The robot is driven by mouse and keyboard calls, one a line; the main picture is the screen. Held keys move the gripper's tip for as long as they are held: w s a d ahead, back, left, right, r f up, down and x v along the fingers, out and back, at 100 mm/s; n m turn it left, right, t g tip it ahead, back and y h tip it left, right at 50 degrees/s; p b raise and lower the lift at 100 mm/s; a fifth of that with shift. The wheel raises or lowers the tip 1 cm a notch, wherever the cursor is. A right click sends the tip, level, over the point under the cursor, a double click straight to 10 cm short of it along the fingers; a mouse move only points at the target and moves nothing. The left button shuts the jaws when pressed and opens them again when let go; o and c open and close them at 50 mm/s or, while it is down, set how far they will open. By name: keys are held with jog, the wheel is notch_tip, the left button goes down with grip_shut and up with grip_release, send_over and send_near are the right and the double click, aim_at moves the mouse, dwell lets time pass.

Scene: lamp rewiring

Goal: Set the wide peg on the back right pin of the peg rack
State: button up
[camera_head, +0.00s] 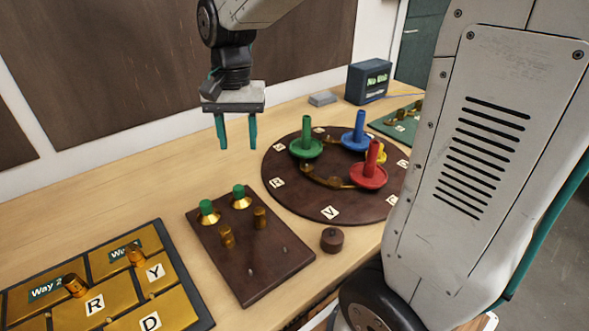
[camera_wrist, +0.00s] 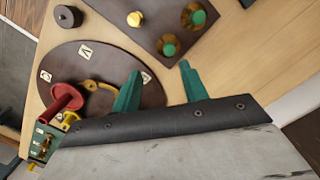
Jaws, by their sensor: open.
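The peg rack (camera_head: 258,277) is a dark brown board on the table. It also shows in the wrist view (camera_wrist: 113,9). Two green-topped brass pieces stand at its back, left (camera_head: 207,212) and right (camera_head: 240,198). Two plain brass pegs, left (camera_head: 227,237) and right (camera_head: 260,217), stand in the middle. Thin bare pins (camera_head: 285,249) show toward the front. A short, wide, dark round piece (camera_head: 332,240) sits on the table beside the rack; I cannot tell which piece is the wide peg. My gripper (camera_head: 237,147) is open and empty, above the table behind the rack.
A round dark turntable (camera_head: 330,213) carries green (camera_head: 306,149), blue (camera_head: 355,141) and red (camera_head: 370,177) stemmed dishes. A lettered brass panel (camera_head: 110,297) lies at front left. A blue box (camera_head: 369,83) stands at the back.

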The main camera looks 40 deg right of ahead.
jog(key=s+d+r+n+t, duration=0.1)
jog(key=s+n, duration=0.6)
jog(key=s, duration=1.3)
jog(key=shift+s+d+r+t+h, duration=0.15)
jog(key=shift+s+d+t+h, duration=0.15)
jog(key=shift+d+t+h, duration=0.15)
